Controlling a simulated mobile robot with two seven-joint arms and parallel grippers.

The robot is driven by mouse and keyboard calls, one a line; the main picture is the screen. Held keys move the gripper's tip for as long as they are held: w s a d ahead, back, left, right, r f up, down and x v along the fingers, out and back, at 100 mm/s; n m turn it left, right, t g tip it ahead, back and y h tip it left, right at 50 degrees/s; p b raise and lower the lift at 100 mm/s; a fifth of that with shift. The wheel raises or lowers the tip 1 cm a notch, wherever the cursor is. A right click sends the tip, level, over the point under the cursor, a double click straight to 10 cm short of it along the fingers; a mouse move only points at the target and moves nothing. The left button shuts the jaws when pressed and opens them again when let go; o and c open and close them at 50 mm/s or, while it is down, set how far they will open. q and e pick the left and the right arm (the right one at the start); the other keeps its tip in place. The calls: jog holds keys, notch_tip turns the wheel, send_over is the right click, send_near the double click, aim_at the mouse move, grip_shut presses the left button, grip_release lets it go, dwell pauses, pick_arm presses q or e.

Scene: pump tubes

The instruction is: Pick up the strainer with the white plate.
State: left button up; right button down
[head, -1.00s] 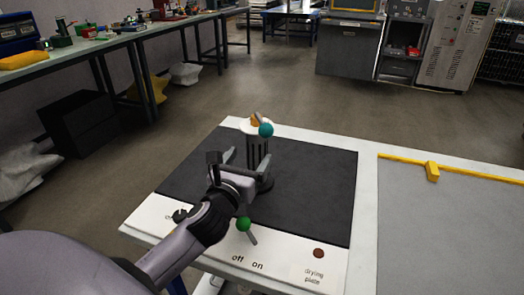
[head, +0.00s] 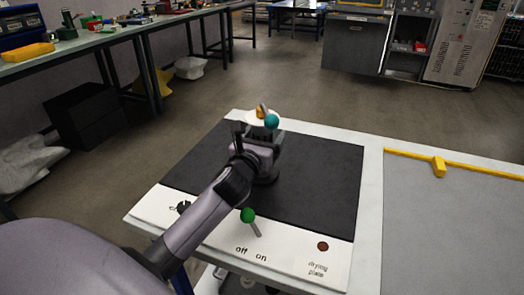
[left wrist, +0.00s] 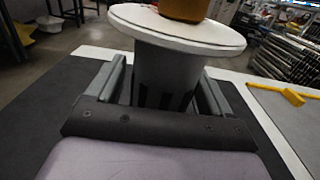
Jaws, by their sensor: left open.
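The strainer has a round white plate (left wrist: 125,17) on top and a grey cylindrical body (left wrist: 165,72) with dark slots below. An orange piece (left wrist: 183,8) sits on the plate. In the head view the white plate (head: 251,117) shows at the back edge of the black mat, its body mostly hidden by my gripper. My left gripper (head: 262,136) is open at the strainer. In the left wrist view its fingers (left wrist: 163,70) lie on either side of the body, under the plate. Contact cannot be told. My right gripper is not in view.
A teal ball (head: 271,121) shows close by the gripper. A green-knobbed lever (head: 247,215) stands on the white front panel, marked off and on. The black mat (head: 320,180) is clear on the right. A yellow bar (head: 480,170) lies on the grey surface beyond.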

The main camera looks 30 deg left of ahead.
pick_arm(q)
jog(key=c, duration=1.4)
jog(key=shift+r, duration=0.1)
